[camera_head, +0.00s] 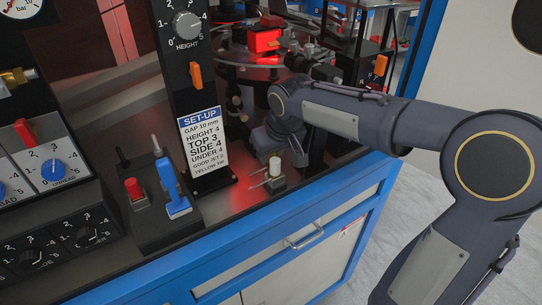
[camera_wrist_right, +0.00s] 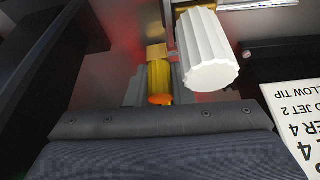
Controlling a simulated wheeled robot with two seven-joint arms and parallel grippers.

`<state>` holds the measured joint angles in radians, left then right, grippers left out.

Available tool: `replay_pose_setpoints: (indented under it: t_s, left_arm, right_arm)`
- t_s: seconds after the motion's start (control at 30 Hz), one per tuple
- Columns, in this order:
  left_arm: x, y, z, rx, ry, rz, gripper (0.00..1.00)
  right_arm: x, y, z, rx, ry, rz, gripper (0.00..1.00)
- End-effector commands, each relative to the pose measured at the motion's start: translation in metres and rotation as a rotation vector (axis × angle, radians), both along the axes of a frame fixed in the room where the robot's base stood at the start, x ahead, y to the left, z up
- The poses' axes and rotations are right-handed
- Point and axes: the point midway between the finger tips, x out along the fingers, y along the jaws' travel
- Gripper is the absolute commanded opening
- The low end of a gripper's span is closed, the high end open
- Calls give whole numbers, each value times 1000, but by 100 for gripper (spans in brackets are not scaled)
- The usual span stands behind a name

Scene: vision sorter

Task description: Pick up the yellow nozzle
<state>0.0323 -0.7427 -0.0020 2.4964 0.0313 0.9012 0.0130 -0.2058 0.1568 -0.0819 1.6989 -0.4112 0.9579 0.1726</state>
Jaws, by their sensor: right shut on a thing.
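The yellow nozzle (camera_wrist_right: 159,78) shows in the right wrist view as a small yellow piece with a brass-coloured end and an orange tip. It sits between the grey fingers of my right gripper (camera_wrist_right: 156,90), which is shut on it. In the head view my right gripper (camera_head: 279,147) is low over the bench near its front edge, and I cannot make out the nozzle there. My left gripper is not in view.
A white ribbed knob (camera_wrist_right: 208,52) is close beside the nozzle; in the head view a white knob (camera_head: 275,167) stands on a small fitting. The set-up card (camera_head: 204,143) is on a post to the left. A blue-handled lever (camera_head: 172,188) stands further left.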

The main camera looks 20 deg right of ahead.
Motion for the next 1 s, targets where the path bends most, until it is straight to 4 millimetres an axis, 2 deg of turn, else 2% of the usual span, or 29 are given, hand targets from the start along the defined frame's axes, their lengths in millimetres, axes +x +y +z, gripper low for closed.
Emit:
replay_pose_setpoints:
  t_s: [0.1, 0.33, 0.7, 0.8, 1.0]
  left_arm:
    - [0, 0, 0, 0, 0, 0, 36]
    - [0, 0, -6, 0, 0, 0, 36]
    - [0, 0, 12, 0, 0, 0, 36]
    - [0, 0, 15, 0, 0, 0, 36]
    - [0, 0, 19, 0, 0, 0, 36]
  right_arm:
    - [-1, 3, 9, 0, -2, 2, 0]
    - [-16, 40, 7, 0, -3, 8, 0]
    - [-15, 38, 99, 1, -6, 0, 0]
    - [-15, 38, 118, 1, -5, 0, 0]
    - [-15, 38, 140, 1, -3, 1, 0]
